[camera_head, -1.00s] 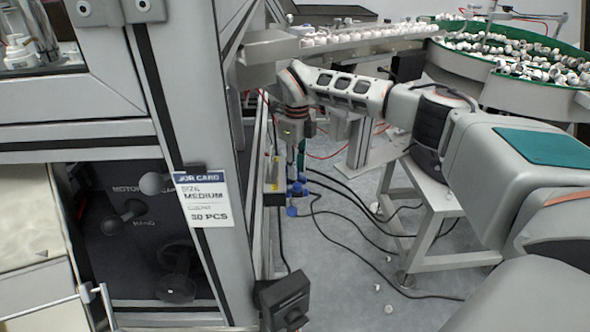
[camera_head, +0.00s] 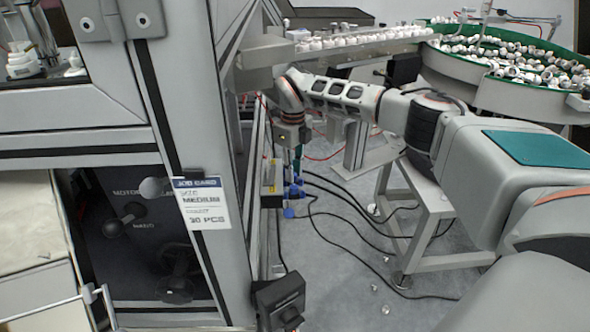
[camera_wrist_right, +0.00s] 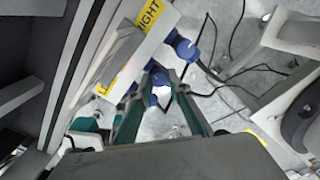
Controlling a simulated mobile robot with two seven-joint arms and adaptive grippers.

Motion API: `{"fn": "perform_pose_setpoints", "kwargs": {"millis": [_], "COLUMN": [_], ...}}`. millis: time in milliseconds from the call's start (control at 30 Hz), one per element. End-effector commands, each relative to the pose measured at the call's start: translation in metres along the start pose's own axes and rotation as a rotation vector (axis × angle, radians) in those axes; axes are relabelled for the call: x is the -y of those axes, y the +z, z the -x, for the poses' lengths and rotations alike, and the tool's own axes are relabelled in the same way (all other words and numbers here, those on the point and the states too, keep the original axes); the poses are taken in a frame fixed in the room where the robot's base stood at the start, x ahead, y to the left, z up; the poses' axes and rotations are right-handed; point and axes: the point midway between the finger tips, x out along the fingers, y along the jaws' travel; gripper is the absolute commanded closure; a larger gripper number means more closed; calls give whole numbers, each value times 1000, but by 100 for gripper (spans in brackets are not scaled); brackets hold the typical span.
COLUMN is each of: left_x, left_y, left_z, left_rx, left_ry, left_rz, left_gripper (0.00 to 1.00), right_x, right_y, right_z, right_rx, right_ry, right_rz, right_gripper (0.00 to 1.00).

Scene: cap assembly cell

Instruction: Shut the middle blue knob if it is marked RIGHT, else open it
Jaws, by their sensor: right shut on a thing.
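Several blue knobs sit on a pale box beside the machine frame. In the head view the blue knobs (camera_head: 294,192) show small below my right gripper (camera_head: 299,170). In the wrist view one blue knob (camera_wrist_right: 160,84) lies between the teal fingertips of my right gripper (camera_wrist_right: 160,92), which are shut on it. Another blue knob (camera_wrist_right: 187,49) stands apart at upper right. A yellow label reading RIGHT (camera_wrist_right: 150,14) is at the box's upper end, and a partly hidden yellow label starting with L (camera_wrist_right: 104,88) is lower left. I cannot tell which label belongs to the held knob. My left gripper is out of view.
The machine frame (camera_head: 190,120) with a job card (camera_head: 202,204) stands close left of the knobs. A feed track (camera_head: 350,42) runs above my arm towards a green-rimmed bowl of caps (camera_head: 500,60). Black cables (camera_head: 345,200) and a grey stand (camera_head: 440,190) are to the right.

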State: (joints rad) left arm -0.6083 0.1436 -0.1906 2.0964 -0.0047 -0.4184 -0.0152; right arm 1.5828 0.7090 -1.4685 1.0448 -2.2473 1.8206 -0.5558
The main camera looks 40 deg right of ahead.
Motion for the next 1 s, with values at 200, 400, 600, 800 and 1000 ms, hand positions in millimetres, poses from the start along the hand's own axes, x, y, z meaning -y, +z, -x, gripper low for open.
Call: {"fn": "perform_pose_setpoints", "kwargs": {"millis": [200, 400, 600, 800, 1000], "left_x": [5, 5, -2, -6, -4], "left_y": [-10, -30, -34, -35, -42], "left_z": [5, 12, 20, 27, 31], "left_rx": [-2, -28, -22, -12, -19], "left_ry": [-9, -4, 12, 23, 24], "left_rz": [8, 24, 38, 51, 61], "left_gripper": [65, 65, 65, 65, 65], "right_x": [-1, -1, -1, -2, -2], "right_y": [0, 1, 0, 0, 1], "right_z": [8, 7, 6, 4, 3], "right_rx": [4, 5, 2, 1, 1], "right_ry": [-2, -1, -1, -1, -1], "right_rz": [-174, -363, -555, -736, -888], "right_gripper": [100, 100, 100, 100, 100]}}
